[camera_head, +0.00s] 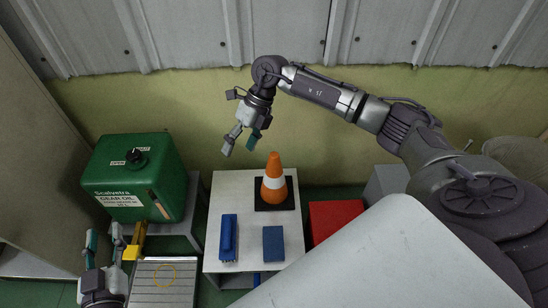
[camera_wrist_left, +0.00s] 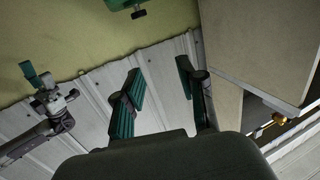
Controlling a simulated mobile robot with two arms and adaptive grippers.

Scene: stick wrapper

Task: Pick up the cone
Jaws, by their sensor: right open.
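The orange cone (camera_head: 274,188) with a white band and a dark square base stands upright at the back right of a small white table (camera_head: 227,185). My right gripper (camera_head: 240,145) is open and empty, its fingers pointing down, above and to the left of the cone in the head view. The cone does not show in the left wrist view. My left gripper (camera_head: 104,240) is low at the left, away from the cone. Its two fingers (camera_wrist_left: 160,88) stand apart with nothing between them in the left wrist view, where my right gripper (camera_wrist_left: 43,88) also shows.
A blue brush-like object (camera_head: 228,238) and a blue block (camera_head: 273,243) lie on the table. A green gear oil container (camera_head: 135,175) stands left. A yellow part (camera_head: 134,242) is close beside my left gripper. A red box (camera_head: 335,218) stands right of the table. A wall is behind.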

